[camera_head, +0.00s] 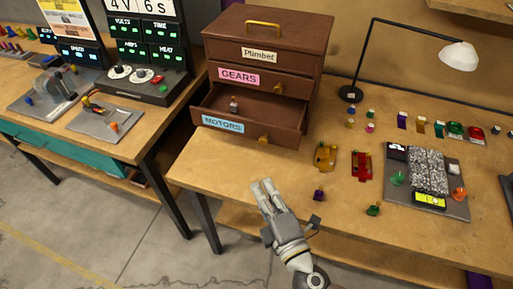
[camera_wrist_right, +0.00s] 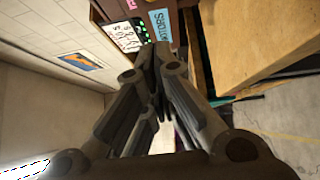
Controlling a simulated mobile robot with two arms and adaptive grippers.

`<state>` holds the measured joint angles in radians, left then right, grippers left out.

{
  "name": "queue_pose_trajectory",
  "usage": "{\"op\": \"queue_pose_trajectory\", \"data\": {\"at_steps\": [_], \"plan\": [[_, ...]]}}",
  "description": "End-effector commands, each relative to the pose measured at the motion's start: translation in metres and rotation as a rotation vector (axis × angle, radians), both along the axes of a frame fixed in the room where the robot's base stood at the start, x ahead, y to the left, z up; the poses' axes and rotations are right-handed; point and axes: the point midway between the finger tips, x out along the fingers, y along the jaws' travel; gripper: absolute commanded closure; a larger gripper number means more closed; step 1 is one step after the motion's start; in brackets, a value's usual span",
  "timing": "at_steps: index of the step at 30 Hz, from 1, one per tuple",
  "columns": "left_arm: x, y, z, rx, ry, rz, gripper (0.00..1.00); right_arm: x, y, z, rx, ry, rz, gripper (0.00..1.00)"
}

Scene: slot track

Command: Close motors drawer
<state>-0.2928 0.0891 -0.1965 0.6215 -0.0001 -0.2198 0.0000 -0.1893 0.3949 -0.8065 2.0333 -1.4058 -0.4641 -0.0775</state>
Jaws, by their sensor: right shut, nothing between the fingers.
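The motors drawer (camera_head: 245,136) is the lowest drawer of the brown wooden cabinet (camera_head: 318,60). It is pulled out, with its inside visible and a small motor-like part (camera_head: 234,104) in it. Its front has a blue "MOTORS" label and a brass knob (camera_head: 263,140). My right gripper (camera_head: 262,184) is shut and empty, in front of and below the drawer front, apart from it. In the right wrist view the shut fingers (camera_wrist_right: 158,58) point toward the drawer's blue label (camera_wrist_right: 160,25). My left gripper is not in view.
The gears drawer (camera_head: 258,84) above looks shut. Right of the cabinet are a desk lamp (camera_head: 458,56), a yellow part (camera_head: 325,156), a red part (camera_head: 361,165) and a grey tray (camera_head: 449,208). A second table with displays (camera_head: 147,52) stands left, across a gap.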

Motion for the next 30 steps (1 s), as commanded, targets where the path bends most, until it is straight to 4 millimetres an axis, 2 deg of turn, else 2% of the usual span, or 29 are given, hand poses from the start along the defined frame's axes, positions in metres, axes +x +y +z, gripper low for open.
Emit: {"op": "queue_pose_trajectory", "data": {"at_steps": [1, 3, 6, 8, 12, 15, 20, 30], "plan": [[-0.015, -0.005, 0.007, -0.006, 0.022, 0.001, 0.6, 0.011, 0.005, 0.005, 0.001, -0.003, -0.001, 1.0], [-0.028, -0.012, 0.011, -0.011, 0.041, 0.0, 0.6, 0.023, 0.01, 0.006, 0.001, -0.003, -0.001, 1.0], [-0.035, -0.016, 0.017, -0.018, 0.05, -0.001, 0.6, 0.041, 0.018, 0.006, 0.001, -0.003, -0.002, 1.0], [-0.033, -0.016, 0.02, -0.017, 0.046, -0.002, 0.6, 0.052, 0.022, 0.006, 0.0, -0.003, -0.002, 1.0], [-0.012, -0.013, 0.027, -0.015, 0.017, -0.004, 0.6, 0.073, 0.03, 0.005, 0.0, -0.001, -0.001, 1.0], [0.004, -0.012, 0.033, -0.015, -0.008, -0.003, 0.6, 0.088, 0.022, 0.005, -0.002, -0.001, -0.001, 1.0], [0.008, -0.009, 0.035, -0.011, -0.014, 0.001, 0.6, 0.101, 0.017, 0.004, -0.001, 0.0, -0.001, 1.0], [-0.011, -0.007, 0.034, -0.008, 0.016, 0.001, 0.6, 0.105, 0.015, 0.003, 0.002, 0.001, -0.001, 1.0]]}}
